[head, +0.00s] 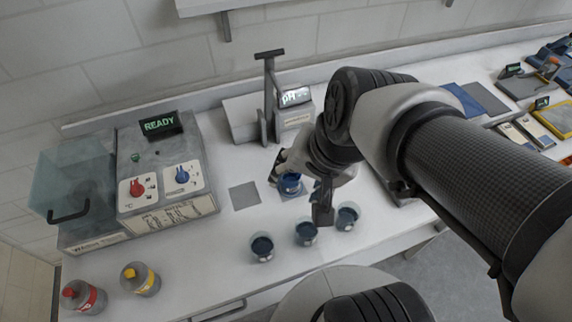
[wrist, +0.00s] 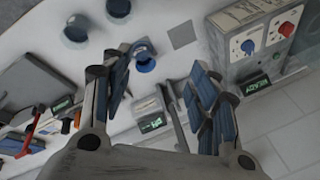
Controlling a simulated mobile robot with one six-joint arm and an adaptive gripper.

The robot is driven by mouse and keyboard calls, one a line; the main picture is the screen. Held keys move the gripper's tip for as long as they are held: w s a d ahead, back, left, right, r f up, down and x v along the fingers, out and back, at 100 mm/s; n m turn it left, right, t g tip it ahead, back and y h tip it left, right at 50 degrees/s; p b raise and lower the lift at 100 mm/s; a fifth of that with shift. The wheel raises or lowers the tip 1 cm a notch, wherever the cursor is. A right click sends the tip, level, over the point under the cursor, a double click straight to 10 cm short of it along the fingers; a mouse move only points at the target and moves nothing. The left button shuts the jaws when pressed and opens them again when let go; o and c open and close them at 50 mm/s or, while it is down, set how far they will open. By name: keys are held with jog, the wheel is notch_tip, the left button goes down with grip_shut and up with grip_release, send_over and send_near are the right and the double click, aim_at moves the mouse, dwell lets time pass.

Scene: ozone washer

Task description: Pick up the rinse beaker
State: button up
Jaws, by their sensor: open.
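Several small clear beakers with dark blue contents stand on the white bench; no label is readable, so I cannot tell which is the rinse beaker. One beaker (head: 290,183) stands on a blue square, close to my gripper (head: 300,186). Three others stand in front: a left one (head: 262,247), a middle one (head: 306,233) and a right one (head: 347,217). My gripper is open and points down. In the wrist view a blue beaker (wrist: 144,62) shows beside the left finger, near the gap of my gripper (wrist: 168,60). I cannot tell whether a finger touches it.
A washer control box (head: 160,175) reading READY stands left, with a clear blue chamber. A pH meter (head: 268,115) with an upright stand is behind my gripper. A red-capped bottle (head: 85,297) and a yellow-capped bottle (head: 141,279) stand front left. A grey square (head: 244,195) is bare.

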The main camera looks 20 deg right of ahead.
jog(key=shift+o, duration=1.3)
jog(key=w+d+f+m+y+p, duration=0.1)
jog(key=w+d+f+m+p, duration=0.1)
jog(key=w+m, duration=0.5)
notch_tip(320, 180, down, 2)
jog(key=d+m, duration=0.1)
jog(key=m, duration=0.4)
jog(key=shift+w+d+f+m, duration=0.15)
jog(key=shift+w+m, duration=0.25)
jog(key=m+b, duration=0.6)
jog(key=m, duration=0.4)
send_near(291, 177)
jog(key=shift+s+a+f, duration=0.15)
jog(key=shift+s+a, duration=0.5)
jog(key=shift+a, duration=0.15)
jog(key=shift+b+x, duration=1.55)
jog(key=shift+x, duration=1.4)
jog(key=shift+w, duration=0.15)
jog(key=shift+r, duration=0.25)
jog(key=c, duration=1.4)
